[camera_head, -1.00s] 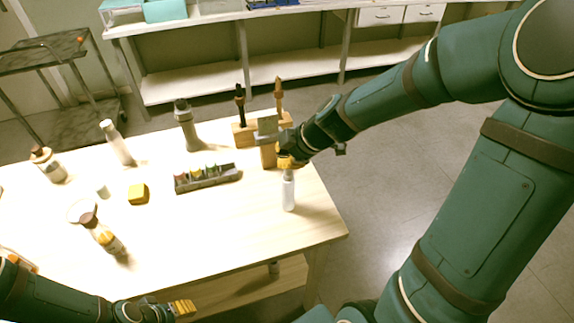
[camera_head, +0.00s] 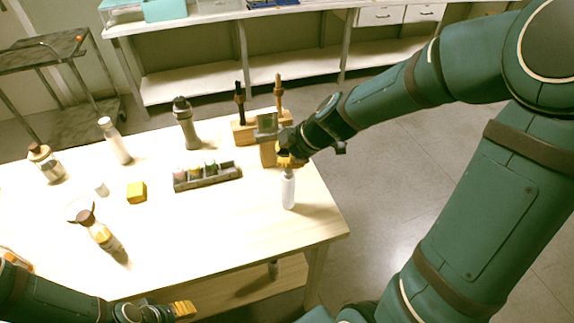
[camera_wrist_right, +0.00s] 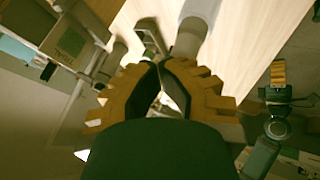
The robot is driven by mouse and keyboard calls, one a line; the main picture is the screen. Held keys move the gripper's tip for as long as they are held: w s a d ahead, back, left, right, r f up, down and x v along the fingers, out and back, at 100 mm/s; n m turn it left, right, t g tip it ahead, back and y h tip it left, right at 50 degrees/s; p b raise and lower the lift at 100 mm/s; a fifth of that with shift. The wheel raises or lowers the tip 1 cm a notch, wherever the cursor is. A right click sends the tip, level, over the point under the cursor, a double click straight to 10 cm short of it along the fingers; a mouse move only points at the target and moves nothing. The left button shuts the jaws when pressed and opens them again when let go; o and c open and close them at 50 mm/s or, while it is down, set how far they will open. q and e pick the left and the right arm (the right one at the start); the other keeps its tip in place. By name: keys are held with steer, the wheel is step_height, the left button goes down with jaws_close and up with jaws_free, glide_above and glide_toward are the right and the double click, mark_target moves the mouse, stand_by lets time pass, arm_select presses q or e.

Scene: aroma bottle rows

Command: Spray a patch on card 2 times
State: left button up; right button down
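A white spray bottle (camera_head: 288,192) is upright near the right end of the table. My right gripper (camera_head: 288,161) is shut on its top; whether its base touches the table is unclear. The bottle's pale body also shows beyond the fingers in the right wrist view (camera_wrist_right: 200,12). The card (camera_head: 267,137) stands upright in a wooden block just behind and left of the gripper, with a dark green patch on its face. It shows at upper left in the wrist view (camera_wrist_right: 72,42). My left gripper (camera_head: 184,309) is low, by the table's front edge; its finger gap cannot be made out.
A grey rack (camera_head: 208,178) of small colored vials lies left of the bottle. A grey bottle (camera_head: 186,124), a yellow block (camera_head: 137,192) and several other bottles stand farther left. The front middle is clear.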

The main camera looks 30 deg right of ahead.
steer(key=shift+f, duration=0.15)
stand_by(0.3)
steer(key=shift+r, duration=0.4)
step_height(320, 180, up, 6)
steer(key=p, duration=0.4)
stand_by(0.9)
